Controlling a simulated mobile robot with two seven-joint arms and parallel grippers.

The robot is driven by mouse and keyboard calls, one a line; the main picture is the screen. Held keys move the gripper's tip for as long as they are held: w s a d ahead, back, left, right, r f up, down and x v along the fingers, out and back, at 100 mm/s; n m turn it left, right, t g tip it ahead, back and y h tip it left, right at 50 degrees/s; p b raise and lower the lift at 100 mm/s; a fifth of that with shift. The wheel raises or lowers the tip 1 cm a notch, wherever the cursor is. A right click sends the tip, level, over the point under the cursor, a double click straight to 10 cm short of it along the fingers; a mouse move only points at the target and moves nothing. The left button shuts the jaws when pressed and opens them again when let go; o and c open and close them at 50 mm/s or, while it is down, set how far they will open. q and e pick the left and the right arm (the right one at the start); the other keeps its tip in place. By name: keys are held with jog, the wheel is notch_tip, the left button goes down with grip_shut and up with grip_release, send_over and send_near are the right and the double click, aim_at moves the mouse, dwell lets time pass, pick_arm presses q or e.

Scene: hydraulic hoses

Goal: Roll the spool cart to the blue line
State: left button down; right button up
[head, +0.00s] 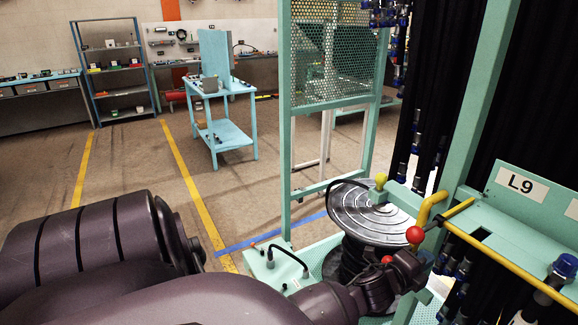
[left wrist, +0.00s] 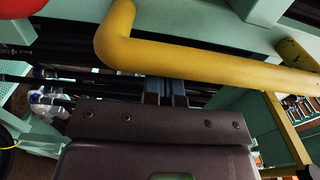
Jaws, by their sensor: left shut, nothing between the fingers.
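The blue line (head: 265,235) is a strip on the floor in the head view, partly hidden behind a green post. The spool (head: 350,205), grey with a ridged round top, stands on a green perforated base (head: 325,258) to the right of the line. A yellow bent bar (head: 428,214) stands at its right; a yellow bar also crosses the left wrist view (left wrist: 210,48). My left gripper (head: 418,262) is low beside the spool, partly hidden in the head view. Its fingers (left wrist: 165,90) are shut and empty, close to the yellow bar; contact is unclear.
A green rack labelled L9 (head: 522,184) with hanging black hoses fills the right. A green mesh panel (head: 333,65) stands behind the spool. A light-blue table (head: 225,138) and dark shelf (head: 112,72) stand farther back. Floor between the yellow floor lines (head: 190,180) is clear.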

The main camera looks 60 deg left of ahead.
pick_arm(q)
jog(key=shift+a, duration=2)
jog(key=a, duration=0.5)
jog(key=shift+a+p, duration=0.1)
jog(key=shift+p, duration=0.2)
jog(key=shift+a, duration=0.85)
